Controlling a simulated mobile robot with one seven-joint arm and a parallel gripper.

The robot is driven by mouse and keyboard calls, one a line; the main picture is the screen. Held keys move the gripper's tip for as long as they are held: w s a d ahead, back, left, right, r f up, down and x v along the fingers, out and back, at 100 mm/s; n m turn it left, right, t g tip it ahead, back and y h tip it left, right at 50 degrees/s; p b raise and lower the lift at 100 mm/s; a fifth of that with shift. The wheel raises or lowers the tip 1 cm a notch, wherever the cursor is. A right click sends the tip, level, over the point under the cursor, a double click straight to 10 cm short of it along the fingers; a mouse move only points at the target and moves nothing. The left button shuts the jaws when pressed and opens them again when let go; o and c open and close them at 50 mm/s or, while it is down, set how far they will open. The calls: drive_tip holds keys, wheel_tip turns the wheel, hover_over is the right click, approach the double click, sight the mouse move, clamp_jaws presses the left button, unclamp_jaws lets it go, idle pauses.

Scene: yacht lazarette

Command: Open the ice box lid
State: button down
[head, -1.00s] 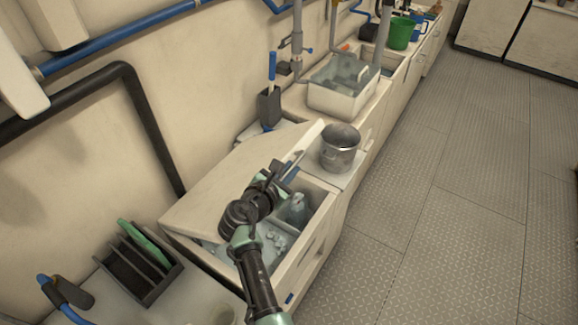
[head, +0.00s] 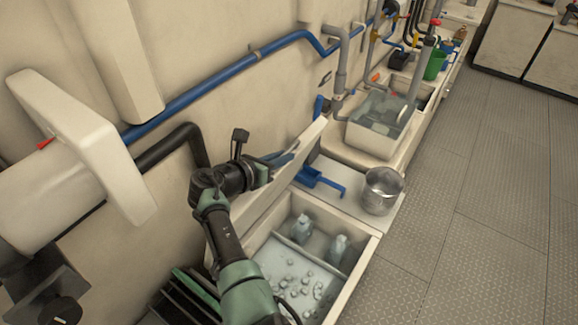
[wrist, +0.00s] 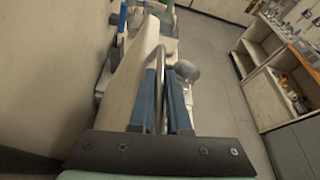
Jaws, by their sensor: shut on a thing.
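The ice box (head: 362,265) stands open at the lower middle of the head view, with ice lumps and two pale bottle-like items inside. Its cream lid (head: 262,220) is tilted up steeply on the wall side, partly hidden by my arm. My gripper (head: 285,162) is at the lid's upper part, shut on the lid's handle. In the wrist view, the blue fingers of my gripper (wrist: 163,105) close on both sides of the metal bar handle (wrist: 162,70), and the lid (wrist: 132,75) shows edge-on beside it.
A metal pot (head: 382,190) and a blue scoop-like tool (head: 318,180) are on the counter beyond the box. A sink (head: 380,125) lies farther on. Blue and black pipes run along the wall behind the lid. The floor at right is clear.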

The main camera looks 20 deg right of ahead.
drive_tip(key=shift+w+a+r, duration=0.2)
drive_tip(key=shift+w+a, duration=0.4)
drive_tip(key=shift+w, duration=0.15)
drive_tip(key=c, duration=0.9)
unclamp_jaws()
drive_tip(key=shift+v, duration=3.8)
drive_tip(key=shift+a+p, duration=0.1)
drive_tip(key=shift+p, duration=0.3)
